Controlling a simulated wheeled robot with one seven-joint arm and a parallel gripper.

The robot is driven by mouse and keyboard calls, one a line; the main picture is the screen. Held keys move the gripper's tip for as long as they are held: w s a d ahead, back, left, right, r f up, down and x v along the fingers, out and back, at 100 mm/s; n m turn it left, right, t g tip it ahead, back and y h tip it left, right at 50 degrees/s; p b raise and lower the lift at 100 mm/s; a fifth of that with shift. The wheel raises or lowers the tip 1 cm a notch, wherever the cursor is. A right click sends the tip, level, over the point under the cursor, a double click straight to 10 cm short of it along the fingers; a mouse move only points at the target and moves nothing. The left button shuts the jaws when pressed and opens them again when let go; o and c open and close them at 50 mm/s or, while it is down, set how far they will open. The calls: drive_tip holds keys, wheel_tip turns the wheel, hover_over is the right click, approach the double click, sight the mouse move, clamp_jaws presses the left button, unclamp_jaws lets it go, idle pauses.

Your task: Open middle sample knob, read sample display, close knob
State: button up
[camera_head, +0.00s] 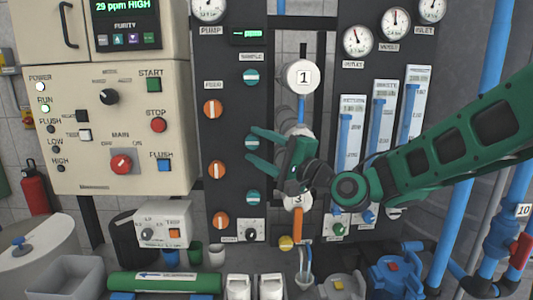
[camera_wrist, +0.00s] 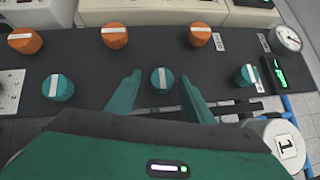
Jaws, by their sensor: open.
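Three teal sample knobs run down the dark panel. The middle sample knob (camera_head: 252,142) has its white line level in the head view; in the wrist view the middle knob (camera_wrist: 162,80) sits between my fingertips. My gripper (camera_head: 255,148) is open, its teal fingers (camera_wrist: 160,85) on either side of the knob, with a visible gap each side. The top knob (camera_head: 251,76) and bottom knob (camera_head: 252,198) also have roughly level lines. The small sample display (camera_head: 250,34) glows green above them and also shows in the wrist view (camera_wrist: 278,74); its digits are too small to read.
Orange feed knobs (camera_head: 213,109) stand in a column to the left. Cylinders labelled 1 (camera_head: 303,77) and 3 (camera_head: 297,197) are close to my arm. The purity screen (camera_head: 125,22) reads 29 ppm HIGH. Flow tubes (camera_head: 381,118) stand to the right.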

drive_tip(key=v, duration=1)
drive_tip(key=shift+d+f, duration=0.15)
drive_tip(key=shift+d, duration=0.1)
drive_tip(key=shift+s, duration=0.15)
drive_tip(key=s+d+f+n+g+h, duration=0.3)
drive_tip(key=s+d+f+g+h, duration=0.1)
drive_tip(key=d+f, duration=0.5)
drive_tip(key=s+d+f+n+g+h, duration=0.35)
drive_tip(key=d+f+h, duration=0.2)
drive_tip(key=f, duration=0.55)
drive_tip(key=s+d+f+m+g+h, duration=0.1)
drive_tip(key=s+d+g, duration=0.2)
drive_tip(key=s+d, duration=0.5)
drive_tip(key=s+d+f+g+h, duration=0.1)
drive_tip(key=s+d+g, duration=0.3)
drive_tip(key=s+d, duration=0.4)
drive_tip(key=s+h, duration=0.1)
drive_tip(key=s, duration=0.4)
drive_tip(key=shift+s+d+m, duration=0.2)
drive_tip(key=shift+d+m, duration=0.1)
drive_tip(key=shift+m, duration=0.05)
